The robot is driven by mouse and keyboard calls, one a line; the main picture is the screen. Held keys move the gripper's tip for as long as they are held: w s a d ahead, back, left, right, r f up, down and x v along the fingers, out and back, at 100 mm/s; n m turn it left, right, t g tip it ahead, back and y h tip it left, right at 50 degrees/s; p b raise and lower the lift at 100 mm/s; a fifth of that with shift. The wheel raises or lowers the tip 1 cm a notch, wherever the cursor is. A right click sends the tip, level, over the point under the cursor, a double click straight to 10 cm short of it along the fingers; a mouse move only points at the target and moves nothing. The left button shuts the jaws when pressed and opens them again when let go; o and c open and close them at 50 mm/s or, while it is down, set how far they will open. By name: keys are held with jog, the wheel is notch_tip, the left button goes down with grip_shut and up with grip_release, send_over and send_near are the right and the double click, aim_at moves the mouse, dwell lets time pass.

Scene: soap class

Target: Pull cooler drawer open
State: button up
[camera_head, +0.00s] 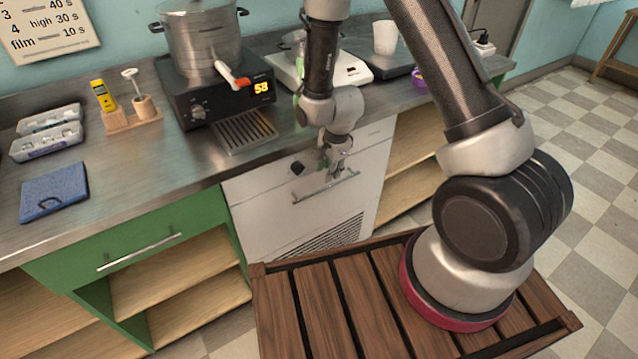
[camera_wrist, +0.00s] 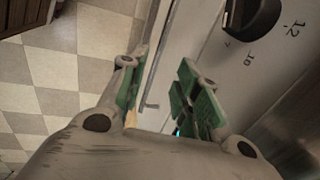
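The cooler (camera_head: 275,213) is a white unit under the counter, with a vent grille low on its front. Its drawer front looks closed, and a grey bar handle (camera_head: 308,194) runs across it. My gripper (camera_head: 334,172) is at the handle, pointing down at its right half. In the wrist view my gripper (camera_wrist: 160,95) has its two green-padded fingers apart. A thin light bar, seemingly the handle (camera_wrist: 152,88), shows between them. I cannot tell whether either finger touches it.
A dark dial (camera_head: 297,168) is on the cooler's front; it also shows in the wrist view (camera_wrist: 252,14). The metal counter (camera_head: 150,190) juts out above. A green cabinet (camera_head: 150,235) stands to the left. A pot (camera_head: 203,40) sits on a hot plate. Checkered floor is open at right.

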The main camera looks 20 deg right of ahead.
aim_at(326, 188)
jog(key=x, duration=0.7)
jog(key=shift+f, duration=0.35)
grip_shut()
